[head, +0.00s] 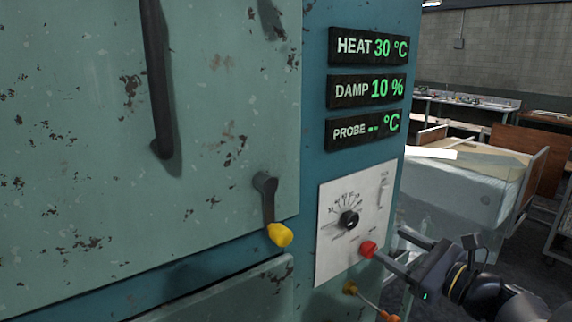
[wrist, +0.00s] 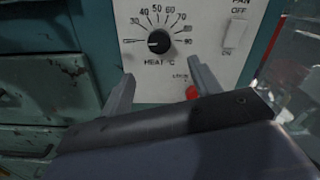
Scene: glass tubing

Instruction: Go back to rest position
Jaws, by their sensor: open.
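My gripper (head: 386,241) is at the right in the head view, in front of the white control panel (head: 330,258). Its two fingers are apart with nothing between them. In the wrist view my gripper (wrist: 160,72) points at the panel, just below the black heat dial (wrist: 159,41). The dial also shows in the head view (head: 349,219). Its pointer is turned to the left side of the scale. A red knob (head: 367,249) sits by one fingertip; I cannot tell whether they touch.
The teal cabinet has a door (head: 100,200) with a long dark handle (head: 158,80) and a yellow-tipped lever (head: 279,235). Displays read HEAT 30 °C (head: 367,47), DAMP 10 % and a blank PROBE. A fan switch (wrist: 236,33) is on the panel.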

